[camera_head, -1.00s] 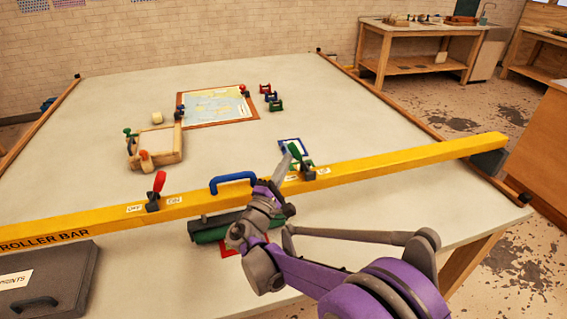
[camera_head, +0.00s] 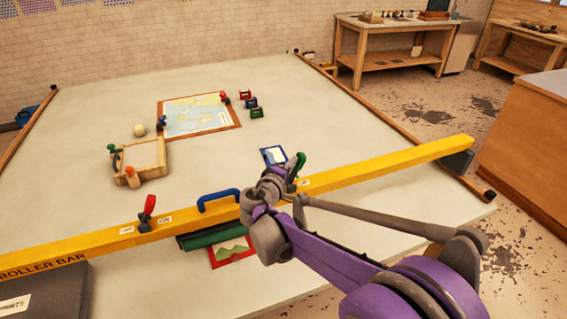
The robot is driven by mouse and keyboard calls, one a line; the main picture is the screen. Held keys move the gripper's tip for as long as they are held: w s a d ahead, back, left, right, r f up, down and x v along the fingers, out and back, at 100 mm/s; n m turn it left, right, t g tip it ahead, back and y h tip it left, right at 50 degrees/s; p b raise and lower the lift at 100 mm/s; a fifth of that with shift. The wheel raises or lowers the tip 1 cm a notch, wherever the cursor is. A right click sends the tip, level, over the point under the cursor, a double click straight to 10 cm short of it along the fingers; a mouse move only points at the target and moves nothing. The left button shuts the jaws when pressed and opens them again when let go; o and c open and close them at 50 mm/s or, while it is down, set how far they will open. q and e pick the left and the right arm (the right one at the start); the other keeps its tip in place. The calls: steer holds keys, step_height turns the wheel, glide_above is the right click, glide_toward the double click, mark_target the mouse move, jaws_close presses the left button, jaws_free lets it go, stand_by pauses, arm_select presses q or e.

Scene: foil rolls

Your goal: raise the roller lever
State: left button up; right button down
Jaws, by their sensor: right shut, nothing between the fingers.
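The long yellow roller bar (camera_head: 375,167) spans the table. A red-handled lever (camera_head: 148,207) stands tilted on its left part, between small white labels. A green-handled lever (camera_head: 296,169) stands farther right on the bar, its top leaning right; its base is partly hidden by my right gripper. My right gripper (camera_head: 273,178) is shut and empty, just left of and in front of the green lever; I cannot tell whether they touch. A blue handle (camera_head: 218,199) arches over the bar between the levers. My left gripper is out of view.
A green roll (camera_head: 208,237) and a red-framed picture (camera_head: 232,252) lie on the near side of the bar. A dark case (camera_head: 45,292) sits at the lower left. A wooden frame (camera_head: 150,156), a map (camera_head: 198,115) and small coloured clamps (camera_head: 251,104) lie beyond.

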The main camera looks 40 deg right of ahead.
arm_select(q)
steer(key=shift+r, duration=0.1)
arm_select(e)
steer(key=shift+s+d+f, duration=0.1)
steer(key=shift+s+d, duration=0.05)
steer(key=shift+d, duration=0.4)
steer(key=shift+s+d+f, duration=0.1)
steer(key=shift+s+d, duration=0.05)
steer(key=shift+d, duration=0.35)
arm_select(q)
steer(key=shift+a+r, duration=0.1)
arm_select(e)
steer(key=shift+r, duration=0.15)
